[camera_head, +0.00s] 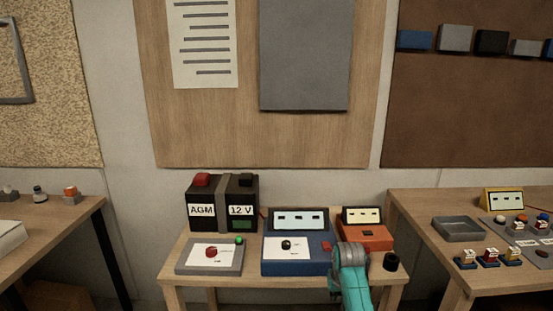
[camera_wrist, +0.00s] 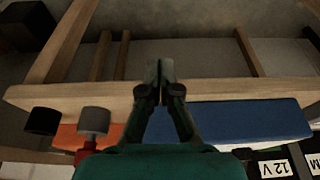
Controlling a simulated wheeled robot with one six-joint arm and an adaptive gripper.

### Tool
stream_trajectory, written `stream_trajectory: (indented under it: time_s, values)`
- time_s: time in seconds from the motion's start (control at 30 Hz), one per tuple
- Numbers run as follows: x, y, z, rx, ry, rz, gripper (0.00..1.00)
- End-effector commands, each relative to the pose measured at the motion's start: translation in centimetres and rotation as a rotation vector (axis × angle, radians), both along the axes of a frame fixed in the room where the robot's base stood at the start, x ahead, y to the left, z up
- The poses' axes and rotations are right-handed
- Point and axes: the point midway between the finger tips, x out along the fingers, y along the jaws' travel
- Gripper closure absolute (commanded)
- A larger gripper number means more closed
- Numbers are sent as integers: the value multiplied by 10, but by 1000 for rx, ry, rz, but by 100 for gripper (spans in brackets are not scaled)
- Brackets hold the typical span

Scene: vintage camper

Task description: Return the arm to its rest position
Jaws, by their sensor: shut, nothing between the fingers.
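My gripper (camera_wrist: 159,72) shows in the wrist view with its fingers together and nothing between them. It is over the front edge of the small wooden table (camera_wrist: 215,90). In the head view my teal arm reaches up at the front right of this table (camera_head: 190,282), and the gripper itself cannot be made out there. The blue device (camera_head: 290,266) lies just left of the arm, and the orange device (camera_head: 375,238) is behind it. In the wrist view the blue device (camera_wrist: 240,122) lies beyond the table edge, partly hidden by my gripper.
A black battery (camera_head: 222,205) and a grey panel with a red knob (camera_head: 208,268) stand on the table's left. A small black cylinder (camera_head: 391,262) stands close right of the arm. Side tables (camera_head: 50,230) and (camera_head: 425,235) flank it, with floor gaps between.

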Motion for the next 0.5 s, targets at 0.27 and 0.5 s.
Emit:
stream_trajectory:
  time_s: [0.27, 0.5]
  values:
    - [-62, 0, -99, 0, -114, 0, 100]
    - [-126, 0, -157, 0, -219, 0, 100]
